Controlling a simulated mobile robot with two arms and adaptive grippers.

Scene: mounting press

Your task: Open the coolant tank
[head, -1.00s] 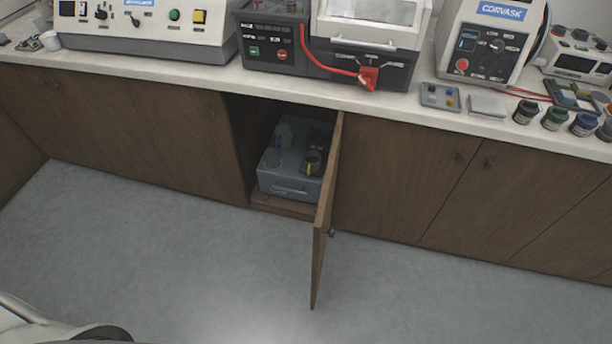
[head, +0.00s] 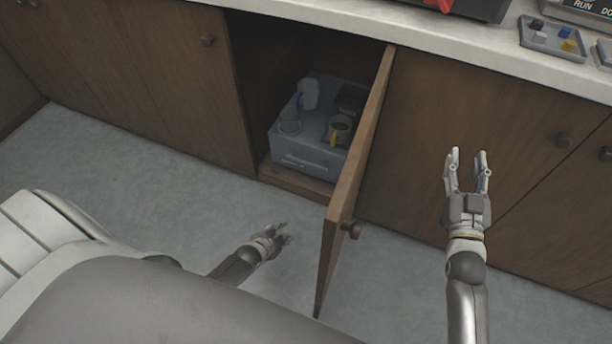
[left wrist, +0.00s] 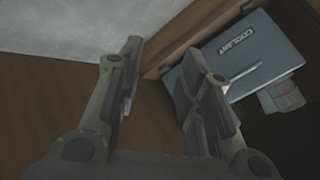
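The coolant tank (head: 305,153) is a grey-blue box inside the open cabinet. A pale rounded part (head: 308,94), a clear round part (head: 289,126) and a dark round part with a yellow piece (head: 339,130) are on its top. In the left wrist view the tank (left wrist: 262,58) shows "COOLANT" lettering and a light bar-like handle. My left gripper (head: 285,235) is open and empty, low in front of the cabinet and apart from the tank; its spread fingers (left wrist: 168,55) show in the wrist view. My right gripper (head: 468,157) is open, empty and pointing up, right of the door.
The cabinet door (head: 352,185) stands open, sticking out between my two grippers, with a round knob (head: 351,230) on its right face. The countertop (head: 440,40) overhangs the opening and carries a small tray (head: 552,42). The floor (head: 150,165) before the cabinet is clear.

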